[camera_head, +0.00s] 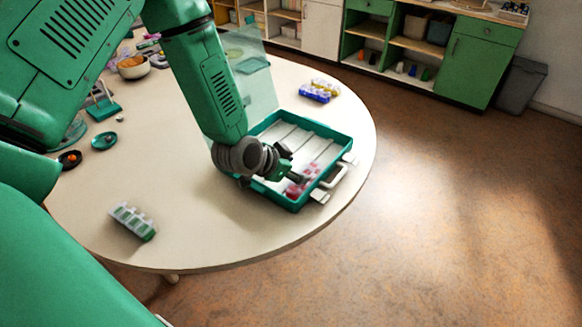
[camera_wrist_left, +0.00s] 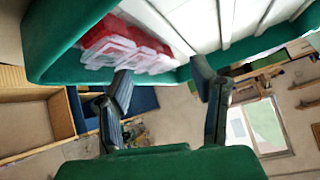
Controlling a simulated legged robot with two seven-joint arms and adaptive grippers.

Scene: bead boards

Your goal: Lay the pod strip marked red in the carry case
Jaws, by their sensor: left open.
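The carry case (camera_head: 335,136) is an open teal tray with a pale, ridged floor and a clear lid (camera_head: 252,85) standing up at its back left. The red-marked pod strip (camera_head: 314,172) lies inside it, towards the near end by the handle. In the left wrist view the red strip (camera_wrist_left: 125,47) shows clear pods with red, against the case's teal wall (camera_wrist_left: 55,42). My left gripper (camera_head: 294,180) is over the near end of the case, beside the strip. Its fingers (camera_wrist_left: 162,78) are apart with nothing between them. My right gripper is not in view.
A pod strip with green (camera_head: 133,221) lies at the table's near left. Blue (camera_head: 314,94) and yellow (camera_head: 326,85) strips lie behind the case. Small teal dishes (camera_head: 104,141) and a bowl (camera_head: 133,68) stand at the left. The front middle of the table is clear.

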